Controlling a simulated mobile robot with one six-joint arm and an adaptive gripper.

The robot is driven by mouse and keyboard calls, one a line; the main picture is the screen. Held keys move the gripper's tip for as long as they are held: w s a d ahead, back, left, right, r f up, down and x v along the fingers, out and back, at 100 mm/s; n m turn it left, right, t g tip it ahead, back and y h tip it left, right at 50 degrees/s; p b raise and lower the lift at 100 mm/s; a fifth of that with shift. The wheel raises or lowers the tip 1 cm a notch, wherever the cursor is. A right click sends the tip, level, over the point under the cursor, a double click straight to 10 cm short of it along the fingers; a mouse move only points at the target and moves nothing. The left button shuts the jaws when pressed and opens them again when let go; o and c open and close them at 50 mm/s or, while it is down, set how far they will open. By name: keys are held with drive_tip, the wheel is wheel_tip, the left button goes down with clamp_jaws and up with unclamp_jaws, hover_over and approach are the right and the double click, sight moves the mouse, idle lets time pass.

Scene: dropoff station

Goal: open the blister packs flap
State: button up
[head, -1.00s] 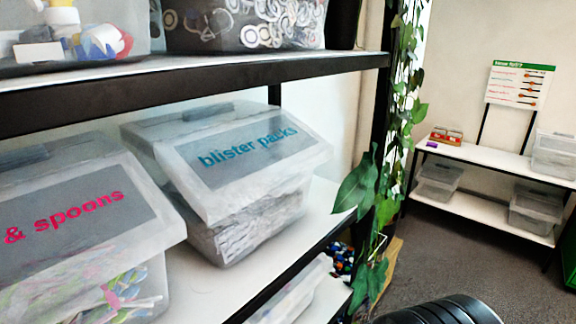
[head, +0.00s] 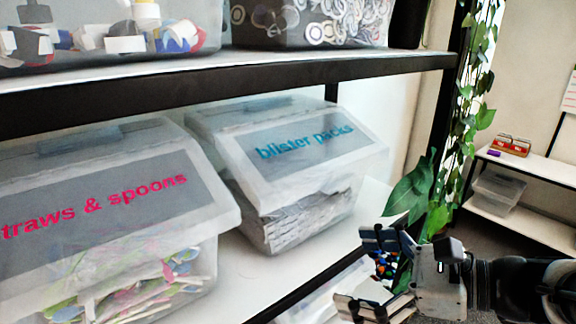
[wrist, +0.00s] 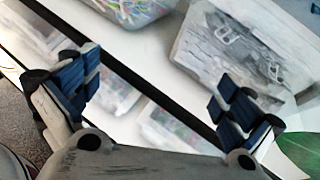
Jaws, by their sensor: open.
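The blister packs box (head: 300,218) is a clear bin on the middle shelf, holding silvery packs. Its flap (head: 305,150), with a grey label and blue lettering, is down over the sloping front. My gripper (head: 362,272) is open and empty in front of the shelf, to the lower right of the box and apart from it. In the wrist view, my gripper (wrist: 155,95) shows its two fingers spread wide, with the blister packs box (wrist: 225,50) beyond the right finger. The flap cannot be made out clearly there.
The straws & spoons box (head: 120,250) stands left of the blister packs box. The upper shelf (head: 230,70) runs closely above both. A hanging plant (head: 425,195) and a black post (head: 450,110) are at the right. Bare white shelf (head: 240,270) lies before the boxes.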

sight(346, 184)
drive_tip(key=w+d+r+m+t+h, duration=0.2)
drive_tip(key=d+r+m+t, duration=0.45)
drive_tip(key=d, duration=0.45)
drive_tip(key=shift+t, duration=0.25)
drive_tip(key=b+x, duration=0.1)
drive_tip(key=x, duration=1)
drive_tip(key=b+x, duration=0.1)
drive_tip(key=x, duration=0.5)
drive_tip(key=shift+w+f+b, duration=0.15)
drive_tip(key=shift+f+b, duration=0.15)
drive_tip(key=shift+f, duration=0.05)
drive_tip(key=c, duration=1.4)
drive_tip(key=shift+c, duration=0.2)
drive_tip(key=shift+r, duration=0.15)
